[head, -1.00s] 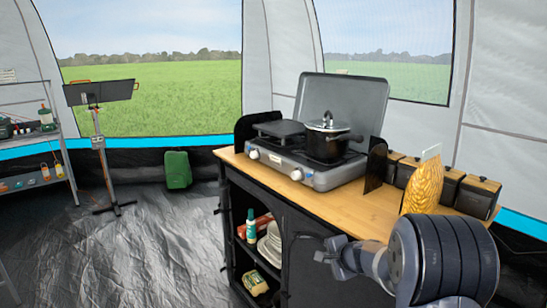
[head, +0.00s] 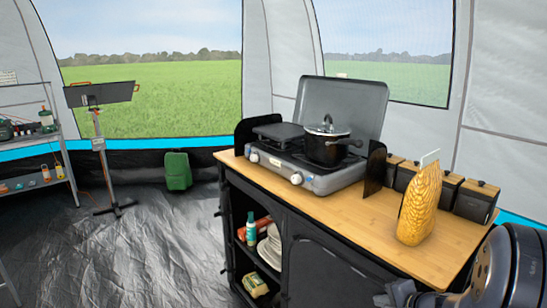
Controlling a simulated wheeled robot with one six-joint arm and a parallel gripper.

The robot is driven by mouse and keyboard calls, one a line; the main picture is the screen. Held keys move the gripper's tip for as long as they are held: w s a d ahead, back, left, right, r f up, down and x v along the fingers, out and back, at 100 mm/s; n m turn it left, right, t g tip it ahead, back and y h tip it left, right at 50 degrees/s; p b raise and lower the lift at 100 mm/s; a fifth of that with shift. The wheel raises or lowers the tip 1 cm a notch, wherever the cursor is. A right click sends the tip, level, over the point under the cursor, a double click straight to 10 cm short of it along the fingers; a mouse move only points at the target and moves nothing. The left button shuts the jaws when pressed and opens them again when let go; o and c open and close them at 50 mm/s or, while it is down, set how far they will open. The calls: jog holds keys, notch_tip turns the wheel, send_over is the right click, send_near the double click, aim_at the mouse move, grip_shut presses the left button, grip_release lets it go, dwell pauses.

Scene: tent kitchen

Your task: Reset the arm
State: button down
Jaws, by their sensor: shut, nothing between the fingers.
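My gripper (head: 388,297) shows at the bottom edge of the head view, right of centre, partly cut off by the frame. Its fingers are shut and hold nothing. It is in front of the black cabinet (head: 335,265), lower in the picture than the wooden countertop (head: 375,225).
A gas stove (head: 315,180) with a lidded black pot (head: 328,145) stands on the counter. A yellow pasta bag (head: 420,205) stands near the arm, before several dark canisters (head: 475,200). Open floor lies to the left, with a stand (head: 102,165) and shelves (head: 40,160).

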jog(key=s+d, duration=0.1)
jog(key=s, duration=0.1)
jog(key=s+d+p, duration=0.1)
jog(key=s+d, duration=0.1)
jog(key=shift+a, duration=0.1)
dwell(0.4)
